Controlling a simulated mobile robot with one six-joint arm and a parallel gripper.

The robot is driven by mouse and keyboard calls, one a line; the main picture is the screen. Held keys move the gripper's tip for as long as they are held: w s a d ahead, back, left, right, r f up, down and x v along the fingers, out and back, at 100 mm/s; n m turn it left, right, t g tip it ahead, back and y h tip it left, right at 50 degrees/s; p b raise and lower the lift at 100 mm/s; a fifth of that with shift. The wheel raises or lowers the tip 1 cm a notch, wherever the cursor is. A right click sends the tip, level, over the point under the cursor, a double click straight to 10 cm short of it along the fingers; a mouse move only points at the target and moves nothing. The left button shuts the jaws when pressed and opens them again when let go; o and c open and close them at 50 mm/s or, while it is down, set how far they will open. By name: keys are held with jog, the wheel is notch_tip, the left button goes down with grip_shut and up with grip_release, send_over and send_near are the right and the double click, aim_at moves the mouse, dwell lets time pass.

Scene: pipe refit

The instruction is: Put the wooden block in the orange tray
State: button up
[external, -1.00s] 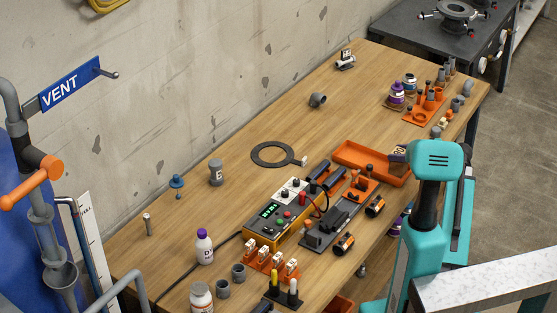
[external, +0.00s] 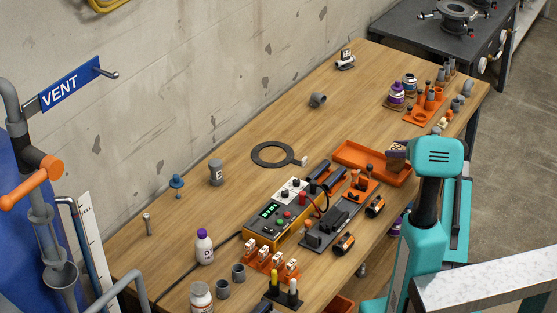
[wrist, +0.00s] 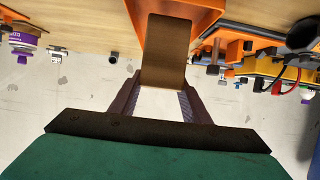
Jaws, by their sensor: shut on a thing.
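The wooden block (wrist: 165,50) is brown and sits between my gripper's two fingertips (wrist: 163,84) in the wrist view. My gripper is shut on it. The orange tray (wrist: 203,17) shows behind the block at the top of that view. In the external view the tray (external: 350,153) lies on the bench, long and shallow. Only a small brown part of the block seems to show there. I cannot tell its exact height over the tray.
A yellow control box (external: 270,222) and a dark grey tool holder (external: 325,228) stand left of and nearer than the tray.

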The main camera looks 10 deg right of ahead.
jog(key=shift+f, duration=1.3)
jog(key=shift+f, duration=0.15)
jog(key=o, duration=1.1)
jog(key=shift+r+p, duration=0.25)
jog(key=shift+p, duration=0.05)
jog(key=b+v, duration=0.1)
jog(key=v, duration=1.1)
jog(key=shift+b, duration=0.35)
jog(key=shift+f, duration=0.1)
